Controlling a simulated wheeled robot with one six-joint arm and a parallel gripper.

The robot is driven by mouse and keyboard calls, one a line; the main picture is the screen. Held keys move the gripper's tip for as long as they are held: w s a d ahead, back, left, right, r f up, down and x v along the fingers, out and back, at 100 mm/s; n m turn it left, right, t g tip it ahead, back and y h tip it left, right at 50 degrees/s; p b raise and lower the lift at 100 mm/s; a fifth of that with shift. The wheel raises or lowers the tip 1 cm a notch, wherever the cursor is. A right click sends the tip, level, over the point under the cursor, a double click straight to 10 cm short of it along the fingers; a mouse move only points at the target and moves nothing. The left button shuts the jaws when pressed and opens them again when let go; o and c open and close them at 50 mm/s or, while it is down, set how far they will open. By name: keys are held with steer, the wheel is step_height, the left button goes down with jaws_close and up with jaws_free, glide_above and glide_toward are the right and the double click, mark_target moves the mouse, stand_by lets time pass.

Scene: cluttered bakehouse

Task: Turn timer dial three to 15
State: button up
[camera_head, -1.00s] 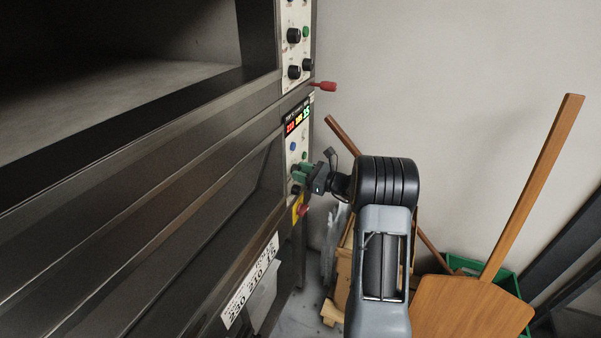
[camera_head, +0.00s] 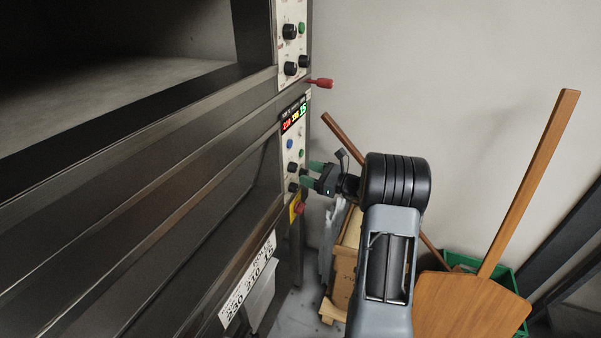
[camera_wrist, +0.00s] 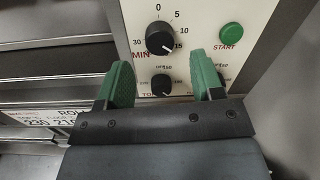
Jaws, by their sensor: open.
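The timer dial (camera_wrist: 160,38) is a black knob on the cream control panel, in the upper middle of the wrist view. Its white pointer line faces lower right, toward the 15 mark. In the head view the same dial (camera_head: 292,167) is on the lower deck's panel, below a lit display (camera_head: 294,118) whose green figure looks like 15. My gripper (camera_wrist: 160,62) has green fingers, spread wide and empty. It is off the panel, with the fingers left and right below the dial. In the head view my gripper (camera_head: 311,174) is just right of the panel, apart from the dial.
Below the timer is another black knob (camera_wrist: 161,84), between my fingers in the picture. A green START button (camera_wrist: 231,31) is at right. A red handle (camera_head: 321,83) juts out above. A wooden peel (camera_head: 470,305) and green crate (camera_head: 510,279) stand at right.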

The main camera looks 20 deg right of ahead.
steer(key=b+v, duration=0.1)
steer(key=v, duration=0.8)
steer(key=shift+s, duration=0.25)
steer(key=shift+d+f, duration=0.15)
steer(key=s+a+f+n+g+h, duration=0.4)
steer(key=s+a+f+n+g, duration=0.3)
steer(key=s+a+n+g, duration=0.35)
steer(key=s+a+r+n+h+p, duration=0.2)
steer(key=s+a+r+n+h, duration=0.6)
steer(key=n, duration=0.7)
steer(key=s+a+r, duration=0.1)
steer(key=a+r, duration=0.1)
steer(key=a, duration=0.1)
steer(key=shift+a+n, duration=0.15)
steer(key=shift+n, duration=0.2)
